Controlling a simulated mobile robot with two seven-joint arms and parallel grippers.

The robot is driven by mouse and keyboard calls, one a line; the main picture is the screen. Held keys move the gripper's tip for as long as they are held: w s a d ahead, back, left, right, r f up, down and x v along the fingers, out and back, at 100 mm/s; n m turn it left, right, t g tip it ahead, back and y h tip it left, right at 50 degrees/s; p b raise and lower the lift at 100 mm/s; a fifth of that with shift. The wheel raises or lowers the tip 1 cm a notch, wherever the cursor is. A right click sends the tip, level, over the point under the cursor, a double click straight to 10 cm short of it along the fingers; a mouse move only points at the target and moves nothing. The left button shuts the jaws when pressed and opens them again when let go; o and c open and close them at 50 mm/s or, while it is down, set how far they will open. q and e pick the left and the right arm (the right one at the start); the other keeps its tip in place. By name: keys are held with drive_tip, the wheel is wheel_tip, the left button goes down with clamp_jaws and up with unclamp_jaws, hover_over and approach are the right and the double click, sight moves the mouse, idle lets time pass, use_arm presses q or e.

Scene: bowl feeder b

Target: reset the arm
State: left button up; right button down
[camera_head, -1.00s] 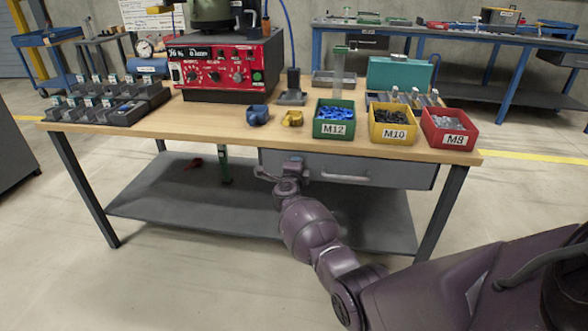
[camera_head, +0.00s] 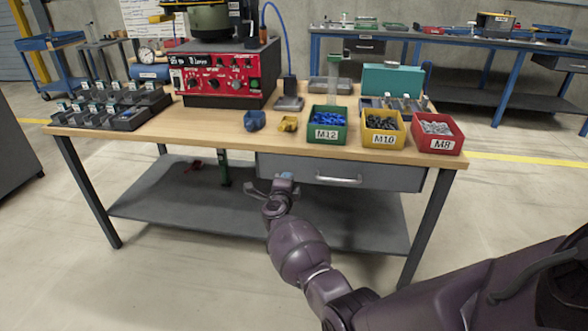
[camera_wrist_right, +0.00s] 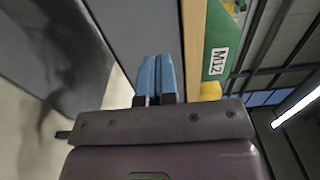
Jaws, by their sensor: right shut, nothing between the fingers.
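My right arm reaches up from the lower right of the head view. Its right gripper (camera_head: 285,177) is in front of the workbench's grey drawer (camera_head: 340,173), below the tabletop edge. In the right wrist view the two blue fingers of the right gripper (camera_wrist_right: 157,75) lie together, shut, with nothing between them. The drawer front and the wooden table edge (camera_wrist_right: 193,50) show close by there. My left gripper is not in view.
On the workbench (camera_head: 190,130) stand a green M12 bin (camera_head: 327,134), a yellow M10 bin (camera_head: 384,139), a red M8 bin (camera_head: 437,146) and a red control box (camera_head: 215,83). Floor in front is clear.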

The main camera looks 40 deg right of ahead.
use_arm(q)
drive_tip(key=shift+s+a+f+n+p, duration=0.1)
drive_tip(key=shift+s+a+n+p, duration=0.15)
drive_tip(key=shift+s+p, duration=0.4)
use_arm(e)
drive_tip(key=v, duration=0.6)
drive_tip(key=shift+s+a+f, duration=0.2)
drive_tip(key=shift+s+a, duration=0.05)
drive_tip(key=shift+a, duration=0.05)
use_arm(q)
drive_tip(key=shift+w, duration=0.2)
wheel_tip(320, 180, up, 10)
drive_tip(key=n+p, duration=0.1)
drive_tip(key=p, duration=1.1)
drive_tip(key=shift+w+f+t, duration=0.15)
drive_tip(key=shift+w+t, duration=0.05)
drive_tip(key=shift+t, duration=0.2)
use_arm(e)
drive_tip(key=s+a+r+n+y, duration=0.1)
drive_tip(key=s+a+n+y, duration=0.3)
drive_tip(key=s+n, duration=0.5)
drive_tip(key=s+a+r+n+y, duration=0.1)
drive_tip(key=s+a+n+y, duration=0.4)
drive_tip(key=s, duration=1.7)
drive_tip(key=s+a+r+n+y, duration=0.1)
drive_tip(key=s+a+n+y, duration=0.3)
drive_tip(key=s+n, duration=1.1)
drive_tip(key=shift+s+a+r+g+y, duration=0.15)
drive_tip(key=shift+s+a+g+y, duration=0.2)
drive_tip(key=shift+a, duration=0.9)
